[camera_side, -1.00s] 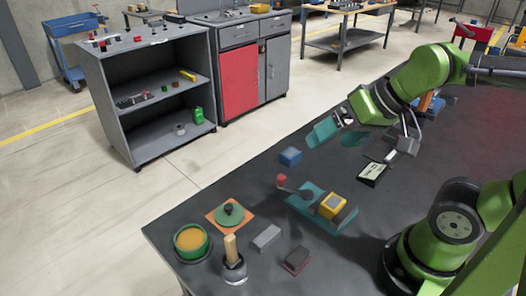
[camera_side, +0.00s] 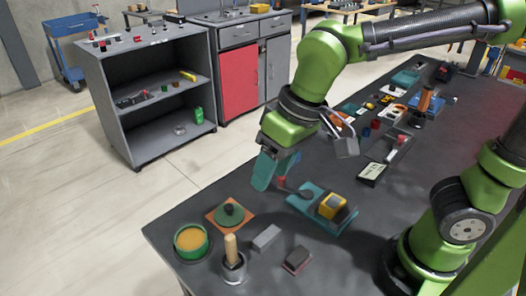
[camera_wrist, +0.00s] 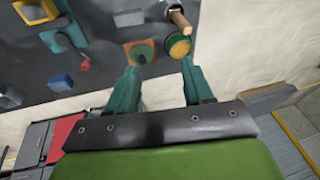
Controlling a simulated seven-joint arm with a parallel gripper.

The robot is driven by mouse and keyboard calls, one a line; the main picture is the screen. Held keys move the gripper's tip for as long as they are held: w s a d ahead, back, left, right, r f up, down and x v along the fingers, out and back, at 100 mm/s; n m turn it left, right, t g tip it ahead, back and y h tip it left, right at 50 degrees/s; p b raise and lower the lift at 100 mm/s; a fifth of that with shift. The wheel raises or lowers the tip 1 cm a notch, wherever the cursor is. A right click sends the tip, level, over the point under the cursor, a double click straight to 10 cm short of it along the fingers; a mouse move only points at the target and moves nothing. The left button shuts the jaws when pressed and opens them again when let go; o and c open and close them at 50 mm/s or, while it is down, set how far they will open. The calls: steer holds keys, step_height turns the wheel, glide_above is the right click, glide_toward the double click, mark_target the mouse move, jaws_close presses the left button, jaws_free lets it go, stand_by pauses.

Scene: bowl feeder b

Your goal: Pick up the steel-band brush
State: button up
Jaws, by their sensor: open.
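The brush (camera_side: 231,246) stands upright at the near left of the table, its pale wooden handle up and its lower end in a grey metal cup (camera_side: 234,272). Its bristles and any steel band are hidden or too small to tell. In the wrist view, the brush handle (camera_wrist: 181,20) is at the top edge, beyond my fingertips. My gripper (camera_side: 272,180) is open and empty, its teal fingers pointing down, above the table behind the brush and to its right. The two fingers also show apart in the wrist view (camera_wrist: 159,68).
A green tub (camera_side: 191,254) with orange contents stands left of the brush. Behind it is an orange plate (camera_side: 214,216) with a green knobbed lid (camera_side: 236,217). A grey block (camera_side: 266,238), a dark red-brown block (camera_side: 297,260) and a teal tray (camera_side: 300,205) lie to the right.

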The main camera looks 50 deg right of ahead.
steer(key=g+h, duration=0.1)
glide_above(230, 236)
steer(key=s, duration=0.3)
steer(key=w+r+m+h, duration=0.1)
steer(key=f, duration=0.3)
steer(key=w+f, duration=0.1)
steer(key=f, duration=0.7)
steer(key=shift+w, duration=0.15)
steer(key=shift+w+f, duration=0.25)
steer(key=shift+f, duration=1.15)
steer(key=shift+w+f, duration=0.2)
steer(key=shift+f, duration=1.15)
steer(key=shift+c, duration=0.5)
jaws_close()
